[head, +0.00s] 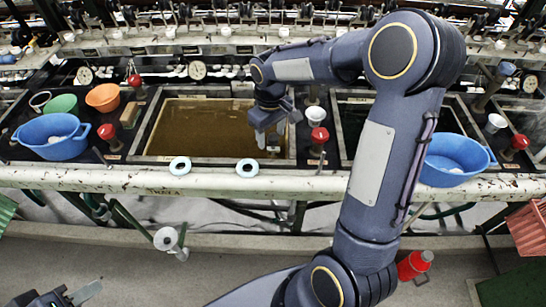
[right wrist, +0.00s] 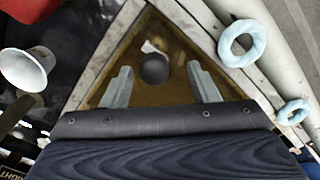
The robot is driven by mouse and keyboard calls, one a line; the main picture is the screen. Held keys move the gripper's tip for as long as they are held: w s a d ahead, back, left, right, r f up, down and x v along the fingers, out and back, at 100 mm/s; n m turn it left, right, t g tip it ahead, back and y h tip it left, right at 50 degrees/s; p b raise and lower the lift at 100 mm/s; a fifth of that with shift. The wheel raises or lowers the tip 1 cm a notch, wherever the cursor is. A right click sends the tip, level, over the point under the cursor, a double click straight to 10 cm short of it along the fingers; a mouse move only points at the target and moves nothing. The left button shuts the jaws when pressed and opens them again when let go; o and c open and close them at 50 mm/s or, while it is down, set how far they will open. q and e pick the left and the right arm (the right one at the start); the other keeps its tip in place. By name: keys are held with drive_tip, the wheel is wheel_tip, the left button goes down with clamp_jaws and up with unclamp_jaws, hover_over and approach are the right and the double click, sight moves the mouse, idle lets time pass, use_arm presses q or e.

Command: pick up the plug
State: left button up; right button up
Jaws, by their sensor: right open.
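A dark round thing, which looks like the plug (right wrist: 154,69), shows in the right wrist view in the brownish basin (right wrist: 133,88), with a small pale piece (right wrist: 153,46) just beyond it. My right gripper (right wrist: 162,86) is open; its two grey fingers stand apart on either side of the plug in that view, not touching it. In the head view my right gripper (head: 268,137) hangs over the right part of the brown basin (head: 190,128), and I cannot make out the plug there. My left gripper (head: 60,295) is at the lower left corner, partly cut off, away from the basins.
Two pale blue rings (head: 180,166) (head: 247,168) lie on the white front rail (head: 120,180). A red bottle (head: 414,265) is below the rail.

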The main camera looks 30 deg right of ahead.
sight(273, 146)
drive_tip(key=f, duration=0.5)
drive_tip(key=shift+d+f, duration=0.3)
drive_tip(key=c, duration=0.9)
